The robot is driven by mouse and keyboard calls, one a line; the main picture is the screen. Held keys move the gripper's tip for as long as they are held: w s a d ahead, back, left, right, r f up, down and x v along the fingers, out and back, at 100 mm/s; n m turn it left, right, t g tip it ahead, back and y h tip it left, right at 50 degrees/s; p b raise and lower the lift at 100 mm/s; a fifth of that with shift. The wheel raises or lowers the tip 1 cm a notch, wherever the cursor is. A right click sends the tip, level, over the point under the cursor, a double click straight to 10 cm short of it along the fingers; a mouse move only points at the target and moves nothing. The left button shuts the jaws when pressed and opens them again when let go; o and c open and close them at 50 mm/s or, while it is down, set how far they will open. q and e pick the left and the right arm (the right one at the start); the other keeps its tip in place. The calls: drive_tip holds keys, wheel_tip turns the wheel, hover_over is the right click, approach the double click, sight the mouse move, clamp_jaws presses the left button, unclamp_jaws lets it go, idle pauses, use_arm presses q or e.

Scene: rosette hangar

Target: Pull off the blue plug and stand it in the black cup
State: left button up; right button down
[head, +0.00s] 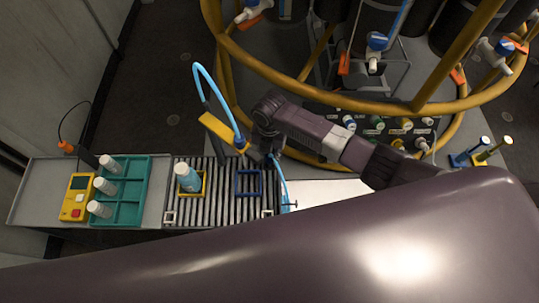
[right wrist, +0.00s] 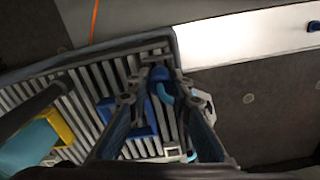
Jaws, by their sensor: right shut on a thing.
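My right gripper (head: 264,152) is above the right part of the slatted rack. In the right wrist view its fingers (right wrist: 160,88) are closed around a blue piece, which I take to be the blue plug (right wrist: 159,75). I cannot make out a black cup for sure in either view. My left gripper is not in view.
The slatted rack (head: 219,210) holds an empty blue square frame (head: 249,194) and a light blue and white bottle (head: 188,178). A teal tray (head: 122,213) with white bottles and a yellow device (head: 77,196) stand left. A yellow rail (head: 330,98) curves behind my right arm.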

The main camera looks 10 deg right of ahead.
drive_tip(key=shift+f, duration=0.1)
drive_tip(key=shift+f+b, duration=0.55)
drive_tip(key=shift+f, duration=0.15)
drive_tip(key=shift+f, duration=0.1)
drive_tip(key=shift+s, duration=0.1)
drive_tip(key=shift+r+p, duration=1.9)
drive_tip(key=shift+r, duration=0.05)
drive_tip(key=shift+f, duration=0.25)
drive_tip(key=shift+f+b, duration=0.8)
drive_tip(key=shift+f, duration=0.1)
